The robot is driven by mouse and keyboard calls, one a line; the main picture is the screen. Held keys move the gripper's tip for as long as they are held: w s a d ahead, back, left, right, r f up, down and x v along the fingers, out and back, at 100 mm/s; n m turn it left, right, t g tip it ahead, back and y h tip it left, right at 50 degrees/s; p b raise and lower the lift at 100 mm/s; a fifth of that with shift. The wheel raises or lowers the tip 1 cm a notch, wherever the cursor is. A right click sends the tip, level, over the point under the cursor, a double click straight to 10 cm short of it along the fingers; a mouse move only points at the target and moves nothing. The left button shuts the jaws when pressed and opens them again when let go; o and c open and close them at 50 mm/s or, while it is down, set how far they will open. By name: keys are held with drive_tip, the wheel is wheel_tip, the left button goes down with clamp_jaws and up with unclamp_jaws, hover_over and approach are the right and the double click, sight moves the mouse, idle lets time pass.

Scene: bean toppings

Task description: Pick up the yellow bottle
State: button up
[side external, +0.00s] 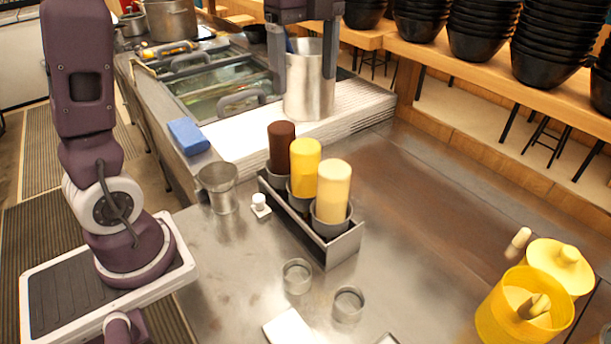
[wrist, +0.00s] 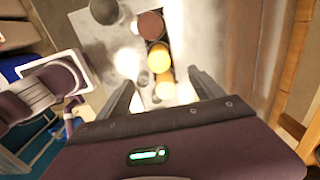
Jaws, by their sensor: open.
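The yellow bottle (side external: 304,166) stands upright in the middle of a metal rack (side external: 343,247). A brown bottle (side external: 281,146) is on one side of it and a pale yellow bottle (side external: 333,190) on the other. In the wrist view the yellow bottle (wrist: 159,58) shows from above, between the brown bottle (wrist: 150,25) and the pale yellow bottle (wrist: 164,84). My gripper (side external: 304,86) is open and empty, above the bottles in the side view. In the wrist view my gripper (wrist: 160,78) has its fingers spread, one on each side of the bottle row.
A steel pot (side external: 309,95) stands on a white stack behind the rack. A metal cup (side external: 218,188) and a small white item (side external: 260,203) are left of the rack. Two small metal cups (side external: 297,277) are in front. A yellow container (side external: 520,310) is at the right front.

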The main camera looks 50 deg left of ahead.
sight(305, 171)
drive_tip(key=f, duration=2.1)
drive_tip(key=shift+s+d, duration=0.2)
drive_tip(key=shift+r, duration=0.1)
drive_tip(key=c, duration=0.8)
